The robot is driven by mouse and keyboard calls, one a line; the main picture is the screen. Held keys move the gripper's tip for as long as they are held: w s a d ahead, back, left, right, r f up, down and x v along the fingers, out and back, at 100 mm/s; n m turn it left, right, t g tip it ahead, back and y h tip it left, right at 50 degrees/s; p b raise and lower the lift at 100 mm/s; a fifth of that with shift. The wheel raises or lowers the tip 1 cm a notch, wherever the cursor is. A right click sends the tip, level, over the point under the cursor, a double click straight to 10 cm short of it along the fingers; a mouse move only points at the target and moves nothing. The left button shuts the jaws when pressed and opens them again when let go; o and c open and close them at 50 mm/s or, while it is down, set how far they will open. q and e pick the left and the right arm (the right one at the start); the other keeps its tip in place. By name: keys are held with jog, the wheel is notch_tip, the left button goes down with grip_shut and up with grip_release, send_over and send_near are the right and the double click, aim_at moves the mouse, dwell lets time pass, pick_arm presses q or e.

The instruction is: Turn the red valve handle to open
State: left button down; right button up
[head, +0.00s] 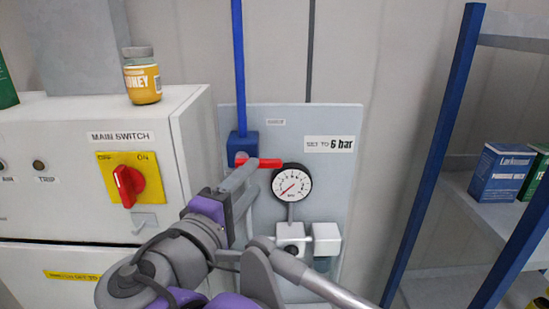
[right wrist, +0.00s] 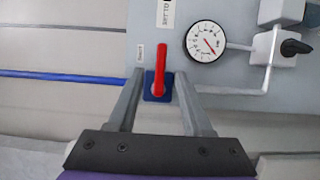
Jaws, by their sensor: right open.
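The red valve handle (head: 262,163) sits on a blue valve body (head: 243,143) on the grey wall panel. The handle lies level and points right, crosswise to the upright blue pipe (head: 238,60). In the right wrist view the handle (right wrist: 160,68) points up from the blue body (right wrist: 152,92). My right gripper (head: 243,174) is at the handle's left end. In the right wrist view its open fingers (right wrist: 158,76) stand on either side of the handle's base, with gaps on both sides. Contact cannot be told. My left gripper is not in view.
A white cabinet (head: 190,130) with a red main switch (head: 128,186) and a yellow jar (head: 142,78) stands left. A blue-posted shelf (head: 430,160) stands right.

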aim_at(268, 160)
jog(key=p+x, duration=0.1)
jog(key=x, duration=0.9)
jog(key=shift+w, duration=0.1)
grip_shut()
dwell(1.1)
